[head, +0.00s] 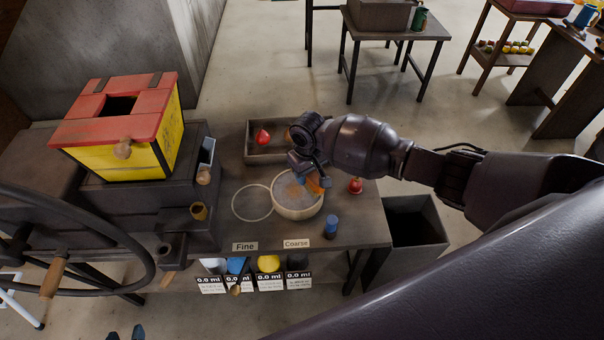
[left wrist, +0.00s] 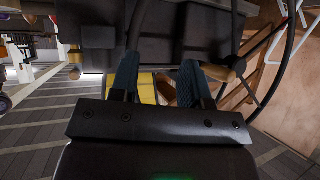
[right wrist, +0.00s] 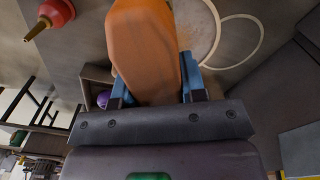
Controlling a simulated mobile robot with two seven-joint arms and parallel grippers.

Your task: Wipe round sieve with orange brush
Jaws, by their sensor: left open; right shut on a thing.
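The round sieve (head: 284,203), with a pale rim and grey mesh, sits on the table behind the Coarse label. My right gripper (head: 314,178) is above its far right part, shut on the orange brush (head: 325,183). The brush fills the middle of the right wrist view (right wrist: 148,50), between the blue fingers; part of the sieve's pale rim (right wrist: 215,30) shows beside it. Whether the brush touches the mesh is hidden. My left gripper (head: 125,332) shows only its fingertips at the bottom left edge. It is open and empty in the left wrist view (left wrist: 160,82).
A thin pale ring (head: 235,211) lies left of the sieve. A blue-capped item (head: 331,226) and a red bulb (head: 355,186) stand to its right. A tray (head: 262,155) is behind. A yellow-and-red hopper (head: 140,160) and large handwheel (head: 145,262) occupy the left.

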